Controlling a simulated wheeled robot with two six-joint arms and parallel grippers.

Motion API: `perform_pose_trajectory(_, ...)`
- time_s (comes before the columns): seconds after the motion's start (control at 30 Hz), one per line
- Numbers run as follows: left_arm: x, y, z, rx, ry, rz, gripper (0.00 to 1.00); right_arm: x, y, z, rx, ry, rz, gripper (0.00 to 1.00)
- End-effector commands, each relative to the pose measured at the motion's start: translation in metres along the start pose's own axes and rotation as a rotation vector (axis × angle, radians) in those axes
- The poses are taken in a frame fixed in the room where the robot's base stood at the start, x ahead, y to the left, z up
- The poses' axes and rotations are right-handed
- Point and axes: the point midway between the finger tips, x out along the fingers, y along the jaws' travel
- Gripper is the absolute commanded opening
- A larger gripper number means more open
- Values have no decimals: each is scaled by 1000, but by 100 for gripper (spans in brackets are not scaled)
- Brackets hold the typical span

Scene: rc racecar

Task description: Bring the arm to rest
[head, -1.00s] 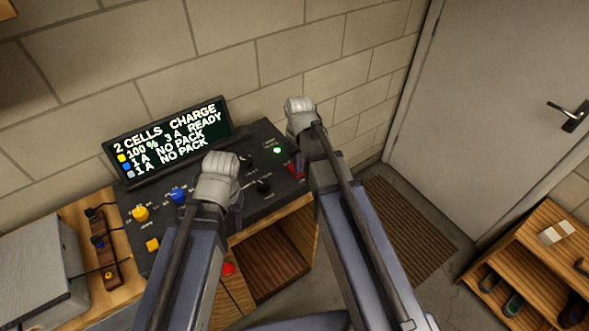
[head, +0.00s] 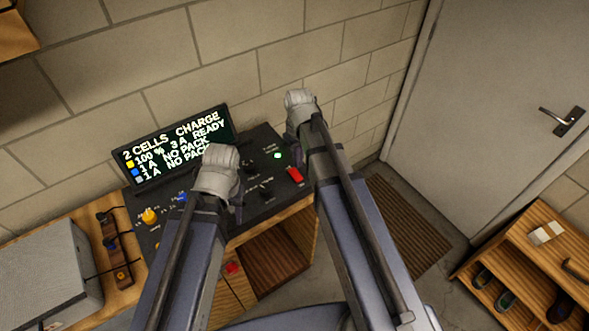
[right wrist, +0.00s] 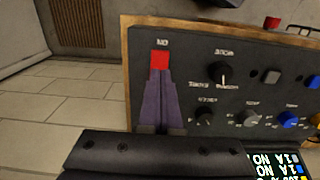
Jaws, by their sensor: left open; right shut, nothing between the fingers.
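My left gripper (head: 238,206) shows in the head view in front of the black control panel (head: 255,205). Its fingers are mostly hidden by the wrist; it is open and I see nothing held. My right gripper (head: 303,143) is at the panel's right end in the head view, its fingers largely hidden by the arm. In the right wrist view its purple fingers (right wrist: 158,98) are shut together and empty. They point at the red switch (right wrist: 160,61), overlapping its lower edge in the picture; I cannot tell whether they touch. The red switch also shows in the head view (head: 295,175).
A lit charger display (head: 175,145) stands at the panel's back. A grey box (head: 45,275) and a power strip (head: 115,250) are at left. The block wall is close behind. A doormat (head: 405,225), a door (head: 500,100) and a wooden shoe rack (head: 535,265) are at right.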

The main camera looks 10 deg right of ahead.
Motion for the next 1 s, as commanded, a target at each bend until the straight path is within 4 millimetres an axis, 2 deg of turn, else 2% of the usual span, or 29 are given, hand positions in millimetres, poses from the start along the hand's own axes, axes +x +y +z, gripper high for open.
perform_pose_trajectory(0.03, -7, -1, 0, 0, 0, 0, 50, -7, 0, 0, 0, 0, 0, 0)
perform_pose_trajectory(0.1, -9, -1, 0, -1, 0, 0, 50, -9, 0, 0, 0, 0, 0, 0)
perform_pose_trajectory(0.37, -8, -1, 0, -1, 0, 0, 50, -8, 0, 0, 0, 0, 0, 0)
perform_pose_trajectory(0.43, -4, 0, 0, -1, 0, 0, 50, -4, -8, 4, -2, -3, 2, 0)
perform_pose_trajectory(0.47, -2, 0, 0, -1, 0, 0, 50, -2, -15, 8, -4, -6, 4, 0)
perform_pose_trajectory(0.57, 12, 1, -1, -1, 0, 0, 50, 12, -53, 29, -7, -21, 20, 0)
perform_pose_trajectory(0.7, 29, 3, -2, 0, 0, 0, 50, 29, -106, 65, -1, -44, 54, 0)
perform_pose_trajectory(0.83, 38, 4, -2, 0, 0, 0, 50, 37, -135, 89, 8, -54, 80, 0)
perform_pose_trajectory(1.0, 41, 4, -2, 0, 0, 0, 50, 40, -148, 100, 16, -59, 95, 0)
